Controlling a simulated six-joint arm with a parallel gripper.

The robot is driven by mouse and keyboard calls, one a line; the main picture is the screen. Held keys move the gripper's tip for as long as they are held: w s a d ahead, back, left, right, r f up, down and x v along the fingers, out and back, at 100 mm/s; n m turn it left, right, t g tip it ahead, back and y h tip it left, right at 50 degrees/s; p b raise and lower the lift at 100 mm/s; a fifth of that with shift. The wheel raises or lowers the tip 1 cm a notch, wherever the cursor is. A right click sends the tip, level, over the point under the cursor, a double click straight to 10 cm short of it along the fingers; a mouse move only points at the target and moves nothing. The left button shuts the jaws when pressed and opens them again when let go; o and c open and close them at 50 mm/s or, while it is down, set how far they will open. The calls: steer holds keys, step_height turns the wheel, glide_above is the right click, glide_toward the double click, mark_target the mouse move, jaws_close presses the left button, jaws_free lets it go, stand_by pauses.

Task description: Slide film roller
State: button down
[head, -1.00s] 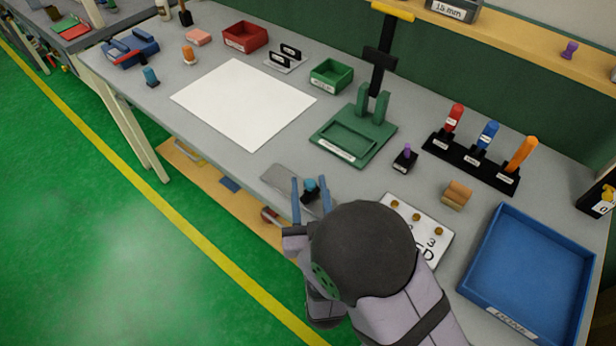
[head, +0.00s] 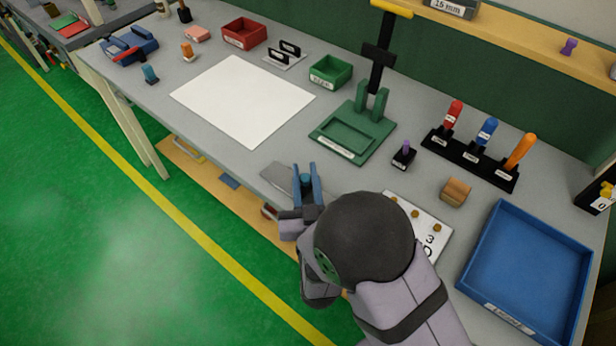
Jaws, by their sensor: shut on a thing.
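A small dark piece with a teal knob (head: 306,181), which I take to be the film roller, is at the grey plate (head: 277,174) near the bench's front edge. My gripper (head: 305,169) has its two blue fingers closed on either side of the teal knob. The lower part of the piece is hidden by the fingers and my wrist. I cannot tell whether it still touches the plate.
A white sheet (head: 243,98) lies left of a green fixture (head: 352,137) with two uprights. A small black block with a purple knob (head: 403,155), a tan block (head: 455,192), a numbered board (head: 434,226) and a blue tray (head: 530,270) are to the right.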

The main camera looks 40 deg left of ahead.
steer(key=a+b, duration=0.1)
steer(key=a, duration=0.2)
steer(key=a+b, duration=0.1)
steer(key=a, duration=0.2)
steer(key=a+b, duration=0.1)
steer(key=a, duration=0.2)
steer(key=shift+s+a+f, duration=0.1)
steer(key=shift+s+a, duration=0.15)
steer(key=shift+a, duration=0.15)
steer(key=c, duration=1.6)
jaws_free()
steer(key=shift+s, duration=0.1)
steer(key=shift+d, duration=0.1)
steer(key=shift+b+v, duration=1.05)
steer(key=shift+v, duration=2.5)
